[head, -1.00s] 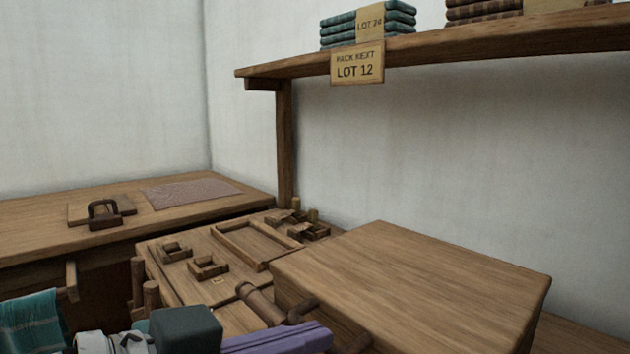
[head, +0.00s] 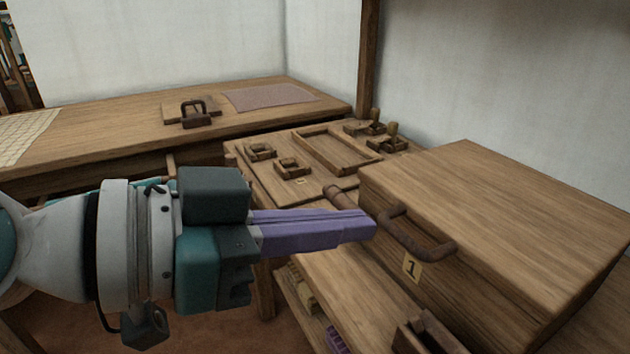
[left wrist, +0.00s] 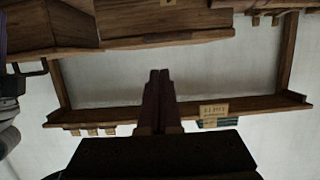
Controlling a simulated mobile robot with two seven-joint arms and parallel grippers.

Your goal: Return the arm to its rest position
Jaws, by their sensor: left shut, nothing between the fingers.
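My left gripper (head: 370,228) reaches in from the left in the head view. Its purple fingers are shut together with nothing between them. The fingertips overlap the near edge of the wooden chest in the picture, close to its dark handle; I cannot tell whether they touch. In the left wrist view the closed fingers (left wrist: 159,75) point toward the white wall and a wooden shelf (left wrist: 270,107), and that picture looks upside down. My right gripper is not in view.
A wooden chest (head: 500,190) with a handle (head: 415,238) and a tag "1" (head: 411,267) stands at right. A workboard (head: 270,180) with small wooden frames lies behind the gripper. A long table (head: 110,130) runs along the back wall. A lower shelf (head: 315,312) holds small items.

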